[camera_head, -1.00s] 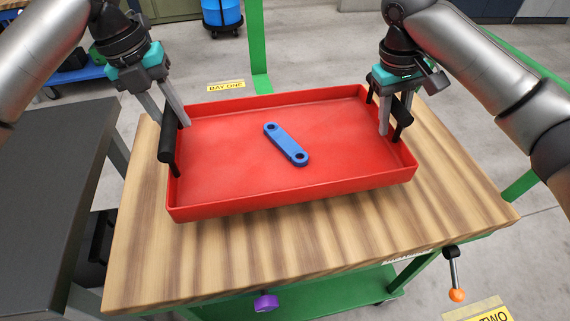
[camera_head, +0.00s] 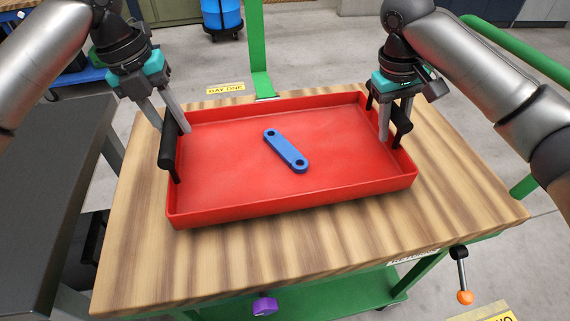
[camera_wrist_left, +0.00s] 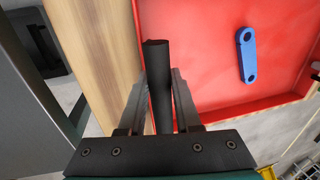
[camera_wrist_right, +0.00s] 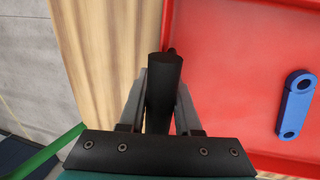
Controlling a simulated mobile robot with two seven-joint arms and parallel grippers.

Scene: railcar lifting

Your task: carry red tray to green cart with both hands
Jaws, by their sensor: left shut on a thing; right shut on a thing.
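The red tray (camera_head: 235,150), shallow with black side handles, is over the wooden top of the green cart (camera_head: 350,240). It looks level; I cannot tell whether its underside touches the wood. My left gripper (camera_head: 172,126) is shut on the left black handle (camera_head: 167,150), which stands between the fingers in the left wrist view (camera_wrist_left: 160,85). My right gripper (camera_head: 393,122) is shut on the right black handle (camera_head: 403,125), also between the fingers in the right wrist view (camera_wrist_right: 163,80). A blue two-holed link (camera_head: 286,151) lies flat in the tray.
A dark grey table (camera_head: 45,190) stands close at the left. A green post (camera_head: 260,60) rises behind the cart.

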